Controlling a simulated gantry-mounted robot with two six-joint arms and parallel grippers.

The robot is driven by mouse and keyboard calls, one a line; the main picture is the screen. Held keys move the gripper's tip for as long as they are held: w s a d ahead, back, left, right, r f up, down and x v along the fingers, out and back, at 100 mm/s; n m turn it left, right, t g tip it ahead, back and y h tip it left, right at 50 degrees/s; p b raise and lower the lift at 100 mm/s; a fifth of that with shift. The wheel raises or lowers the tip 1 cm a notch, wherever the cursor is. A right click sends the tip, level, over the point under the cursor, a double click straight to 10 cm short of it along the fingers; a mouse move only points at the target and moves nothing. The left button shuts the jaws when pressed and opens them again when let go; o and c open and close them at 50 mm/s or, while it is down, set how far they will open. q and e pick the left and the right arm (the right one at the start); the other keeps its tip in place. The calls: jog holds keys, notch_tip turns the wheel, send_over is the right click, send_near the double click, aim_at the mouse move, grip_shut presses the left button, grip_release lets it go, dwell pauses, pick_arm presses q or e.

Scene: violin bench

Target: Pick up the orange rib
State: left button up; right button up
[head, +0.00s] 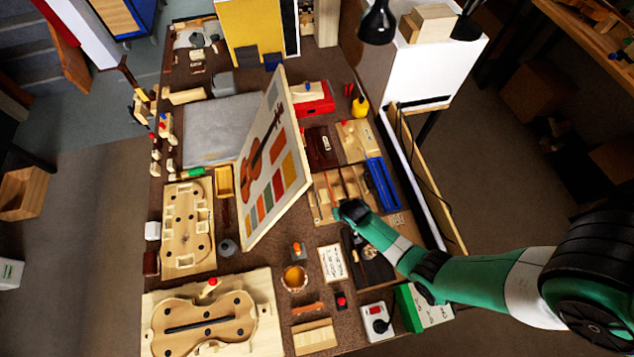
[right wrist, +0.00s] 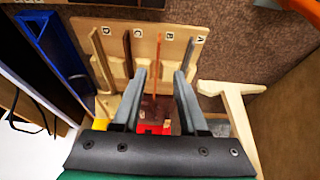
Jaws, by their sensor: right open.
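A light wooden rack (head: 357,186) stands on the bench right of the tilted picture board. In the right wrist view the rack (right wrist: 146,40) has slots lettered A to D and holds several thin upright strips. My left gripper is not in view.
The tilted picture board (head: 268,160) stands close left of the rack. A blue tray (head: 382,185) lies right of it. A dark tool tray (head: 366,258) and white card (head: 332,263) lie nearer. A violin body in a mould (head: 208,325) fills the front left.

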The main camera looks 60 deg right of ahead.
aim_at(331, 193)
jog(key=b+x, duration=0.5)
jog(key=shift+f, duration=0.4)
jog(key=shift+w+d+f, duration=0.25)
jog(key=shift+f, duration=0.1)
jog(key=b+x, duration=0.3)
jog(key=x, duration=0.2)
jog(key=shift+d, duration=0.25)
jog(key=shift+s, duration=0.1)
grip_shut()
